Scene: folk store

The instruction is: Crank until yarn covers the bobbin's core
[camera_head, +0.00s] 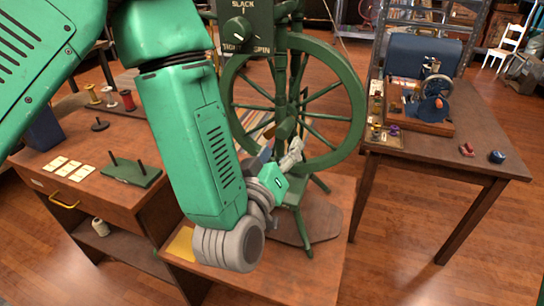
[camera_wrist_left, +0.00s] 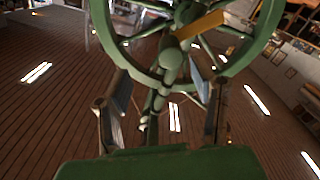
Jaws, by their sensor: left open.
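A green spinning wheel (camera_head: 357,90) stands on a low wooden platform, behind my left forearm. My left gripper (camera_head: 275,158) is in front of the wheel's lower left part, its fingers apart and pointing toward the wheel. In the left wrist view, the two fingers of my left gripper (camera_wrist_left: 162,112) stand either side of a green post. The wheel's hub (camera_wrist_left: 171,58) shows above them, and a wooden handle-like bar (camera_wrist_left: 199,25) sticks out near it. I see nothing held between the fingers. I cannot make out the bobbin's core or yarn on it. My right gripper is not in view.
A green panel with a dial (camera_head: 238,30) marked SLACK sits above the wheel. A wooden desk (camera_head: 55,150) at left holds several spools (camera_head: 127,99), cards and a two-peg green stand (camera_head: 130,172). A table (camera_head: 480,150) at right carries a blue hand-cranked device (camera_head: 432,100).

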